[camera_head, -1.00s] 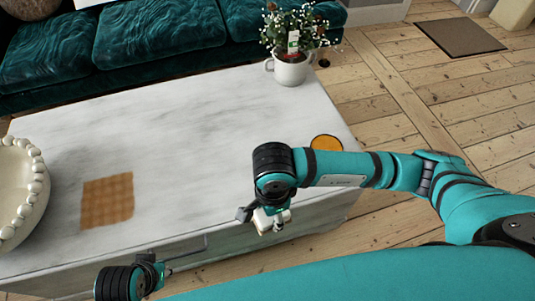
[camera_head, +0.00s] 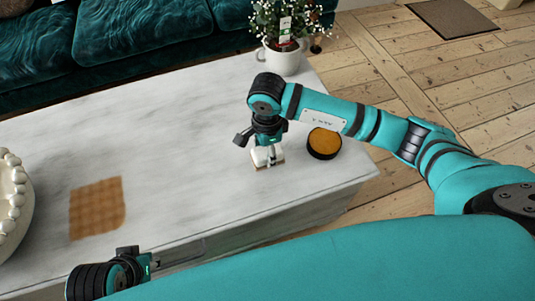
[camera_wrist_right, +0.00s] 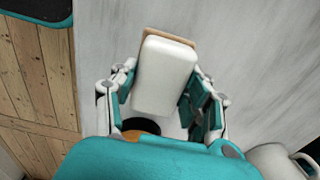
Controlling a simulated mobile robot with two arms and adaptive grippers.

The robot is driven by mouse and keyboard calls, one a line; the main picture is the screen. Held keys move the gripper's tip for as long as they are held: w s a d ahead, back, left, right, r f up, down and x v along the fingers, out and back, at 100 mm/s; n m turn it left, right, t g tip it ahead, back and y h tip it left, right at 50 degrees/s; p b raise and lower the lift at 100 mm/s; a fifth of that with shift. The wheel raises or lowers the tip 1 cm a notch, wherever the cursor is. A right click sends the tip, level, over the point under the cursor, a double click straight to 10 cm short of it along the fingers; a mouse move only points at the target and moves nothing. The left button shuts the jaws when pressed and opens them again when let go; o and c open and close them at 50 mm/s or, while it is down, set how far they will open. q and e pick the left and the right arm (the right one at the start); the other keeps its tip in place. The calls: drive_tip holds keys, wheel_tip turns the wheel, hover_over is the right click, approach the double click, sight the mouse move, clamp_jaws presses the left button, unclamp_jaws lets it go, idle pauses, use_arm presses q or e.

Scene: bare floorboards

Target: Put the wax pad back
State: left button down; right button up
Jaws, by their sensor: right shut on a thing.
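The wax pad, a white block with a tan underside, is in my right gripper (camera_head: 267,152). In the right wrist view the pad (camera_wrist_right: 166,75) sits between the two fingers, which are shut on its sides. The pad is low over the table top; I cannot tell whether it touches. A round black tin with an orange-brown top (camera_head: 324,143) stands just right of the gripper, apart from it. My left gripper (camera_head: 150,262) is at the table's front edge; its fingers are too small and partly hidden to read.
The pale marble table (camera_head: 180,130) carries a brown square patch (camera_head: 97,208), a beaded bowl (camera_head: 14,205) at the left edge and a white flower pot (camera_head: 280,59) at the back right. A green sofa (camera_head: 150,30) stands behind. The table's middle is clear.

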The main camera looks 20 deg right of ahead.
use_arm(q)
drive_tip(key=shift+f, duration=0.15)
use_arm(e)
drive_tip(key=shift+w+d+f, duration=0.1)
drive_tip(key=shift+w+d, duration=0.15)
drive_tip(key=shift+w, duration=0.35)
use_arm(q)
drive_tip(key=shift+f+b, duration=0.4)
drive_tip(key=shift+b, duration=0.05)
use_arm(e)
wheel_tip(320, 180, down, 3)
drive_tip(key=shift+f, duration=0.1)
use_arm(q)
drive_tip(key=shift+w, duration=0.1)
use_arm(e)
drive_tip(key=shift+f, duration=0.2)
drive_tip(key=o, duration=1)
use_arm(q)
drive_tip(key=shift+w+d, duration=0.1)
drive_tip(key=shift+w, duration=0.1)
drive_tip(key=shift+r, duration=0.1)
use_arm(e)
drive_tip(key=shift+r, duration=0.15)
